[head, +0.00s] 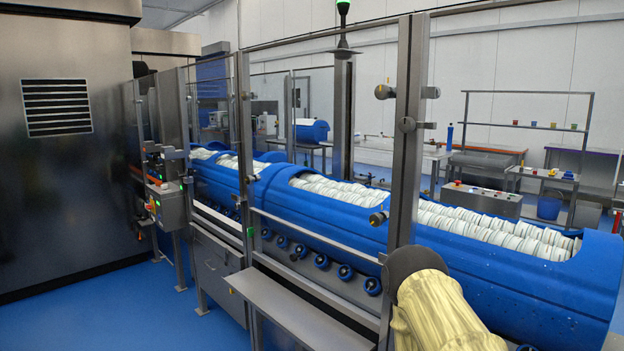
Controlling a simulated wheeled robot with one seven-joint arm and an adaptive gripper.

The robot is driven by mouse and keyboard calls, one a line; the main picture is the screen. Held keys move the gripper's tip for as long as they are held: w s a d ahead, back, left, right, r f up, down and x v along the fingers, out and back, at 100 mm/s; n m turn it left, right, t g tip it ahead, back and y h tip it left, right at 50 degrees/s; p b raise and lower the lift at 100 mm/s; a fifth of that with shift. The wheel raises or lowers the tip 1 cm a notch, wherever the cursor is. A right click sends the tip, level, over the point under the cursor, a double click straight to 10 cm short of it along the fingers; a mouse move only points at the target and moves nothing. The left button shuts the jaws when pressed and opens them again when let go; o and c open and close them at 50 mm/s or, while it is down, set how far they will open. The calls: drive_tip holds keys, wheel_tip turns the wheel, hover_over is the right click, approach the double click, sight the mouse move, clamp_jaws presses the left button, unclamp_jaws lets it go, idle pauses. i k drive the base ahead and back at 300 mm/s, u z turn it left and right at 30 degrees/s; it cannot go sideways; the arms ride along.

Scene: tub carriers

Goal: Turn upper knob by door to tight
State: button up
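A steel post (407,170) of the clear guard stands right of centre. Near its top, a dark round knob (384,92) sits on a short horizontal shaft with a second end piece to the right of the post. Just below, another dark knob or latch piece (407,125) is on the post. A lower knob (378,218) sits further down on the left side. I cannot tell how tight any of them is. My arm, in a cream cover with a dark rounded end, shows at the bottom right, below the knobs. No gripper fingers show.
Behind the guard, blue tub carriers (330,226) hold rows of pale items. A steel shelf (290,300) juts out in front. A control box (167,203) and a large steel cabinet (60,190) stand at left. The blue floor (130,310) at front left is clear.

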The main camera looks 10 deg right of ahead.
sight(246, 96)
drive_tip(key=u, duration=1.25)
drive_tip(key=i, duration=2.2)
drive_tip(key=z, duration=1.8)
